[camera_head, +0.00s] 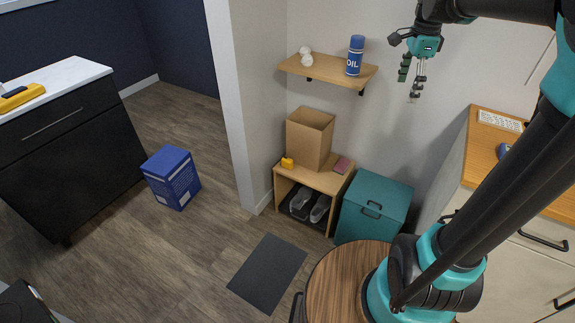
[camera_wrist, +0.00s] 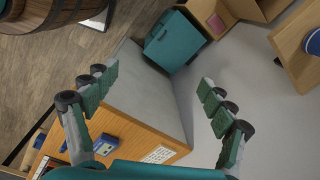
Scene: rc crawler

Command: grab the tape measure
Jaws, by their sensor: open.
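A small yellow object (camera_head: 287,162), which looks like the tape measure, sits on the left front of a low wooden bench (camera_head: 325,180), beside a cardboard box. I cannot make it out in the wrist view. My gripper (camera_head: 411,80) is raised near the wall, right of the wall shelf, well above and to the right of the bench. In the wrist view my gripper (camera_wrist: 158,85) has its two green-padded fingers wide apart, with nothing between them.
A cardboard box (camera_head: 310,138) and a reddish item (camera_head: 342,165) are on the bench, with shoes below. A teal box (camera_head: 374,209) stands right of it. The wall shelf (camera_head: 328,70) holds a blue oil can (camera_head: 355,55). A wooden-topped cabinet (camera_wrist: 125,100) lies below my gripper.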

